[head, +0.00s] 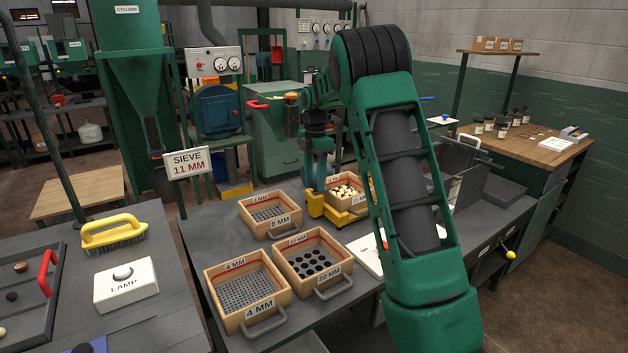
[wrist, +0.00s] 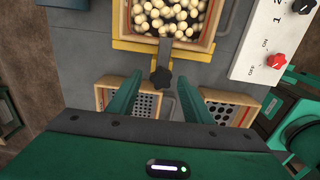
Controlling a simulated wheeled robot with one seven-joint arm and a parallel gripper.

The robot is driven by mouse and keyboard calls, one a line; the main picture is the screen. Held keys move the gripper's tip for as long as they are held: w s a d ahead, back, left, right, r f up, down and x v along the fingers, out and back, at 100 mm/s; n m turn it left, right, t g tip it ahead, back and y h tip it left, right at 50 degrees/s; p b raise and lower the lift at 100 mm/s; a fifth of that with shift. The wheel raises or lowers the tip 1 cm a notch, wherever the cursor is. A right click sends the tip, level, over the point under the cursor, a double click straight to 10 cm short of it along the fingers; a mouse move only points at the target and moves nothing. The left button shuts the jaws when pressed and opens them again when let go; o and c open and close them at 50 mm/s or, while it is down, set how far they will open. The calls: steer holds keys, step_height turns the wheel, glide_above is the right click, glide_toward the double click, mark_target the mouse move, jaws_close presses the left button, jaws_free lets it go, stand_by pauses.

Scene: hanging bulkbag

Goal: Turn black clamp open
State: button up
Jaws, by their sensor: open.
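The black clamp is a dark star-shaped knob (wrist: 161,77) at the end of a grey bar (wrist: 165,48) that reaches onto the front edge of a wooden sieve box (wrist: 209,42) full of pale round pieces. The box sits in a yellow frame (wrist: 125,45), which also shows in the head view (head: 322,211). My gripper (wrist: 159,83) is open, with its green fingers on either side of the knob and visible gaps to it. In the head view my gripper (head: 319,150) points down over the yellow frame, and I cannot make out the knob there.
Wooden sieve boxes marked 4 MM (head: 243,318), 22 MM (head: 313,284) and 8 MM (head: 270,234) stand close by on the grey bench. A white switch panel (wrist: 248,68) with a red knob (wrist: 278,61) lies right of the frame.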

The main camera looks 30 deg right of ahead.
steer(key=c, duration=1.1)
steer(key=shift+d, duration=0.1)
